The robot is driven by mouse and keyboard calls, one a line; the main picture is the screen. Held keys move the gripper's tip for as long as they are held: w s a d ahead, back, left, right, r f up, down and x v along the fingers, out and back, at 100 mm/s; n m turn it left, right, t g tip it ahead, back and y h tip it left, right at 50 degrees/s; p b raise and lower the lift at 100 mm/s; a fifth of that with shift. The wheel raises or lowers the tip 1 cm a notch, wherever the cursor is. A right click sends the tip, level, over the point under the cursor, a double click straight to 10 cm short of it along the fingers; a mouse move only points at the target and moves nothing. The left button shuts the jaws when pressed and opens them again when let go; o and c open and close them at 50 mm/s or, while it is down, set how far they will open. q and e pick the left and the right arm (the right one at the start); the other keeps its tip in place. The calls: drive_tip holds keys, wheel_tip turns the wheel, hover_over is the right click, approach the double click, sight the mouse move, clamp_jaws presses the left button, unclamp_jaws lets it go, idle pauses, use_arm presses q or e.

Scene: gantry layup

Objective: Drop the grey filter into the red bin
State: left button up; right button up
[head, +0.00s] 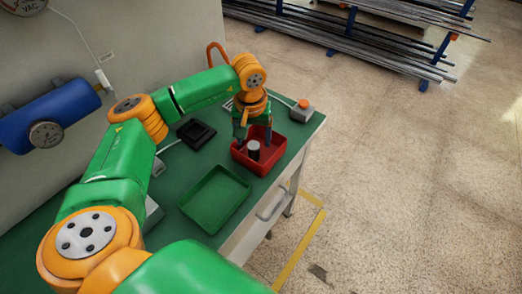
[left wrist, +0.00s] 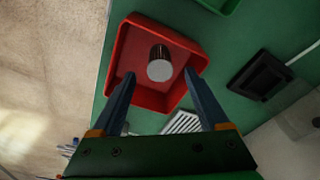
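The grey filter (head: 254,151) is a short cylinder with a pale end and a dark side. It shows within the walls of the red bin (head: 246,166), roughly upright; whether its base touches the floor of the bin is hard to tell. In the left wrist view the filter (left wrist: 160,70) is near the middle of the red bin (left wrist: 122,62). My left gripper (head: 254,138) is over the bin, pointing down. Its fingers are spread wide, with the filter beyond the tips and clear floor of the bin on both sides. My right gripper is not in view.
A green tray (head: 215,199) lies in front of the bin on the green bench. A black tray (head: 196,133) and a grey box with an orange button (head: 302,110) are nearby. A blue tank (head: 48,115) is on the wall. Metal bars lie on a rack behind.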

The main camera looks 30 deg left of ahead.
use_arm(q)
drive_tip(key=shift+r, duration=0.1)
drive_tip(key=r, duration=0.2)
drive_tip(key=r+b, duration=0.1)
drive_tip(key=r, duration=0.3)
drive_tip(key=shift+s+d, duration=0.15)
drive_tip(key=shift+s, duration=0.15)
drive_tip(key=shift+s+r, duration=0.1)
drive_tip(key=shift+r, duration=0.35)
